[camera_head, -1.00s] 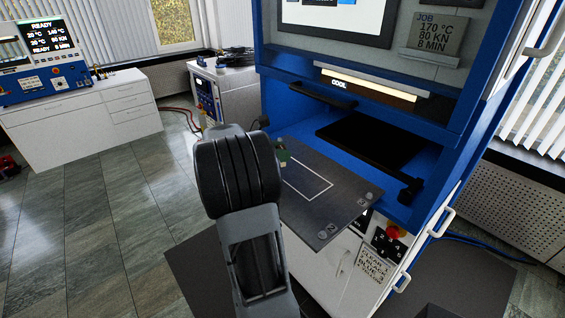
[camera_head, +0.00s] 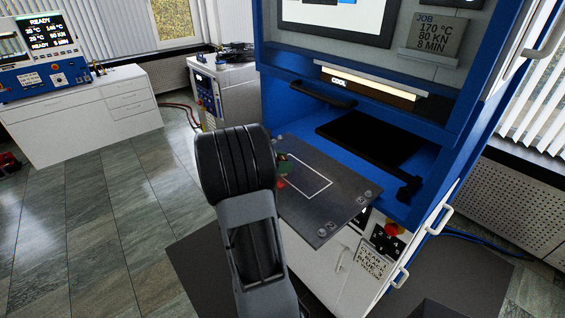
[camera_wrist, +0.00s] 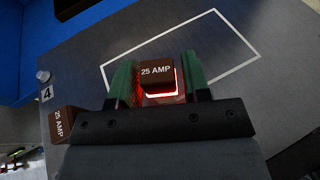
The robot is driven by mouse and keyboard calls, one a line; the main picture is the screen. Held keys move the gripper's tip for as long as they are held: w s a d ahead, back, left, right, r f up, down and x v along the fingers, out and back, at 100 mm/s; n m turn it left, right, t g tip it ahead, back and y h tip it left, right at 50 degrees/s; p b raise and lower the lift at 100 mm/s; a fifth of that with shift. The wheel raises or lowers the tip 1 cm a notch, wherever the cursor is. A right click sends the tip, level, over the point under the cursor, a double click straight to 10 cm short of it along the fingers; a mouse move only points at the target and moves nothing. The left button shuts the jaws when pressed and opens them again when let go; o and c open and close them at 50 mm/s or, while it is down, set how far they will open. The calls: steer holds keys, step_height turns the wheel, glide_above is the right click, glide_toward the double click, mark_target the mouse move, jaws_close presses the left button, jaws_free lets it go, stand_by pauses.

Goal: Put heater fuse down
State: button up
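A brown block marked 25 AMP (camera_wrist: 157,72), which looks like the fuse, sits between the green fingers of my gripper (camera_wrist: 160,84) in the wrist view. The fingers appear closed on its sides, with a red glow around its lower edge. Beneath is a dark grey plate (camera_wrist: 225,92) with a white outlined rectangle (camera_wrist: 192,22). The gap between block and plate cannot be judged. In the head view my gripper (camera_head: 283,172) is at the plate's left part, mostly hidden by my wrist. The plate (camera_head: 335,211) juts out from the blue press.
A second brown 25 AMP block (camera_wrist: 60,124) is at the left in the wrist view, and another brown piece (camera_wrist: 72,7) is at the top. A knob (camera_wrist: 43,76) stands by the label 4. The blue press (camera_head: 335,136) stands close behind the plate. Floor at left is clear.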

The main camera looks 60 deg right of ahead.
steer(key=shift+o, duration=0.9)
steer(key=shift+r, duration=0.3)
steer(key=b+v, duration=0.3)
steer(key=v, duration=0.9)
steer(key=shift+a+f, duration=0.1)
steer(key=s+a+f+m+t+y, duration=0.2)
steer(key=a+m+t+y, duration=0.3)
steer(key=a, duration=1)
steer(key=s+a+f+m+t+y, duration=0.3)
steer(key=a+t, duration=0.6)
steer(key=a, duration=0.6)
steer(key=m+y, duration=0.2)
steer(key=y, duration=0.1)
steer(key=shift+t, duration=0.3)
